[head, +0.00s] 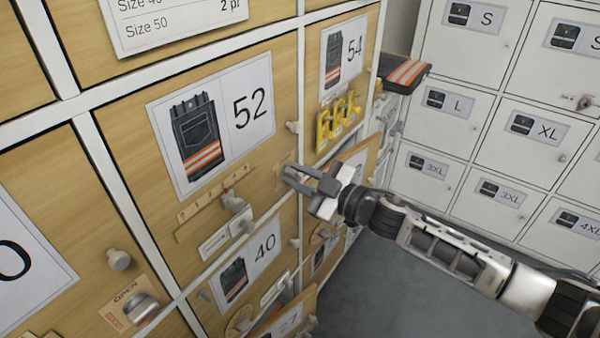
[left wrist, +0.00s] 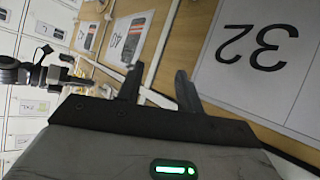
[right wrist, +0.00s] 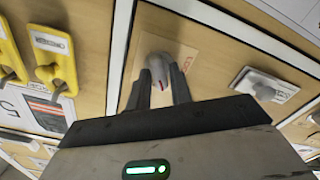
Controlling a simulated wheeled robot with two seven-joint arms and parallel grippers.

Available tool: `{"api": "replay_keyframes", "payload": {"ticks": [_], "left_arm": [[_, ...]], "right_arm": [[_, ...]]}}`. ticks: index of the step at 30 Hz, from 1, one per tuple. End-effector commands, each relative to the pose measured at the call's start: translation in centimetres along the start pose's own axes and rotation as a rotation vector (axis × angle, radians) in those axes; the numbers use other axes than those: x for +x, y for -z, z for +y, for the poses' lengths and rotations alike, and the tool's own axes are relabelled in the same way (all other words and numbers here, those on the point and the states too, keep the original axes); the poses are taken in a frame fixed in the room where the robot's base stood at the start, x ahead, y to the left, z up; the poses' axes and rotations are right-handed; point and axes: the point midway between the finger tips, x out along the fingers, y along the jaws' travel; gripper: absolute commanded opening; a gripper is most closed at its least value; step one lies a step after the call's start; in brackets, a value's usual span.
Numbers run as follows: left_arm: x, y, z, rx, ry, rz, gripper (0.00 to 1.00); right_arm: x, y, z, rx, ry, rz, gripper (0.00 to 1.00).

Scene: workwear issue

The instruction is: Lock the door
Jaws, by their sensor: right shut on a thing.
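The wooden locker door labelled 52 (head: 215,125) fills the middle of the head view and looks flush with its frame. My right gripper (head: 290,174) is at the turn knob near this door's right edge. In the right wrist view its fingers (right wrist: 160,82) are shut on the pale knob (right wrist: 158,66), which has a small red mark and sits on a tan plate (right wrist: 190,50) with red lettering. The plate's words cannot be read fully. My left gripper (left wrist: 157,88) shows only in the left wrist view, open and empty, before doors 32 and 40.
Yellow hooks (head: 338,120) hang on door 54 (head: 345,50). A wooden door below it stands ajar, as does one at the bottom (head: 290,318). A sliding latch (head: 232,202) is on door 52. White lockers (head: 470,130) stand behind; grey floor (head: 400,290) is clear.

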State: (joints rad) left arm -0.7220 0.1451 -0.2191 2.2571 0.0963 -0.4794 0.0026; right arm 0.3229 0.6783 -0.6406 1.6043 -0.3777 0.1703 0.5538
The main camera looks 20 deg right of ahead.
Motion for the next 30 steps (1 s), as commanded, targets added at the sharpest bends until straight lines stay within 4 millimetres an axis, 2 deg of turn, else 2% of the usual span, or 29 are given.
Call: {"api": "replay_keyframes", "payload": {"ticks": [7, 21, 30], "left_arm": [[0.16, 0.61, -0.05, -0.003, 0.002, 0.009, 0.36], [0.34, 0.22, -0.13, -0.004, 0.003, 0.005, 0.36], [0.25, 0.44, -0.09, -0.002, 0.002, 0.015, 0.36]], "right_arm": [[0.00, 0.04, -0.08, -0.233, -0.001, 0.000, 0.00], [0.02, -0.10, -0.31, -0.675, -0.001, 0.001, 0.00], [0.01, -0.18, -0.36, -0.894, -0.001, 0.001, 0.00]]}}
